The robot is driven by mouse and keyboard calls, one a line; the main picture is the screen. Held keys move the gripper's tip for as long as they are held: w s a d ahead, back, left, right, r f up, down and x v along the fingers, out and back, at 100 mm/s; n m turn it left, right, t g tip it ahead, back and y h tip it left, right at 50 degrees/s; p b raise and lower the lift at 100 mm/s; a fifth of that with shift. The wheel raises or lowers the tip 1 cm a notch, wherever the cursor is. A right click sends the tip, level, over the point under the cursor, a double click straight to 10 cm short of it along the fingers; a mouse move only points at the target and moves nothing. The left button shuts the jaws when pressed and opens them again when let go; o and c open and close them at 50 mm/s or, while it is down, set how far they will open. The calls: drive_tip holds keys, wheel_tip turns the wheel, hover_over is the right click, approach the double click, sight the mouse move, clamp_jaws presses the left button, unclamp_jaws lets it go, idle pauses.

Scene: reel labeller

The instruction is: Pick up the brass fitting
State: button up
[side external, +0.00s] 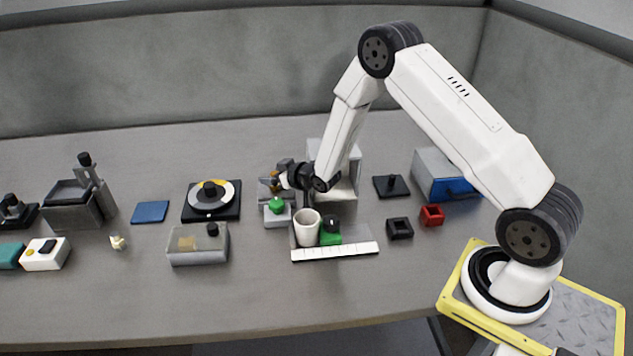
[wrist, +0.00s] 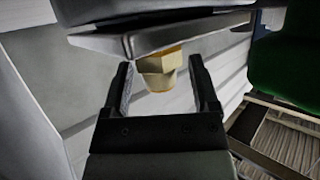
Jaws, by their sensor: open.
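The brass fitting (wrist: 160,72) shows in the wrist view as a stepped, gold-coloured piece with a wider block and a narrower round end. Its other end is hidden behind a grey part at the top of the picture. My gripper (wrist: 160,78) is open, with one finger on each side of the fitting and visible gaps between. In the side external view my gripper (side external: 284,178) is over a small grey station (side external: 278,217) with a green button. The fitting is too small there to make out clearly.
A white cup (side external: 307,228) and a green block (side external: 330,232) stand close in front of my gripper, behind a white ruler-like strip (side external: 335,251). A tall light-grey housing (side external: 346,172) is just right. A clear-walled box (side external: 198,245) lies left. The front table edge is clear.

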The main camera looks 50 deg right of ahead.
idle(0.4)
clamp_jaws()
drive_tip(key=shift+r, duration=0.1)
drive_tip(key=shift+r, duration=1)
drive_tip(key=s+a+r, duration=0.1)
drive_tip(key=s+r, duration=1)
drive_tip(key=s, duration=0.3)
drive_tip(key=shift+a, duration=0.3)
